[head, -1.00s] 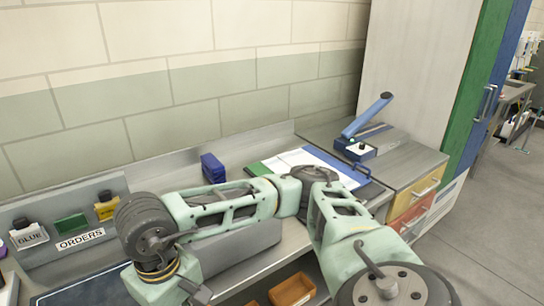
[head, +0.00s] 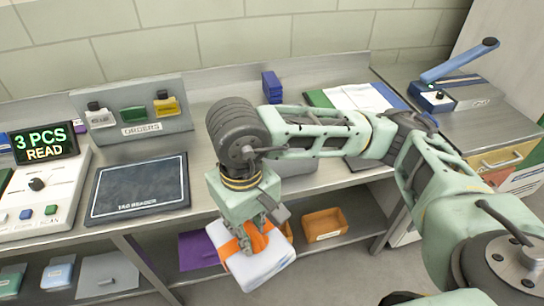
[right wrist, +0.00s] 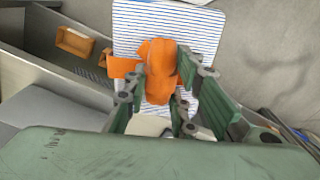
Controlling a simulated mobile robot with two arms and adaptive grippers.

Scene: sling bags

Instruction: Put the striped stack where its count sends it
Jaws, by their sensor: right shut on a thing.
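The striped stack (head: 255,268) is white with thin blue lines and an orange strap around it. It hangs in front of the bench's front edge, above the floor and lower shelf. My right gripper (head: 256,236) is shut on the orange strap. In the right wrist view the stack (right wrist: 205,30) lies beyond my right gripper (right wrist: 160,85), with the bunched orange strap between the fingers. A display (head: 45,145) reads "3 PCS READ". The dark tag reader pad (head: 140,190) beside it is empty. My left gripper is not in view.
A grey "ORDERS" rack (head: 165,133) holds white, green and yellow holders. A green, white and blue mat (head: 352,97) lies on the bench, partly behind my arm. A blue-handled press (head: 450,85) stands right. Orange bins (head: 324,224) and a purple sheet (head: 198,248) are on the lower shelf.

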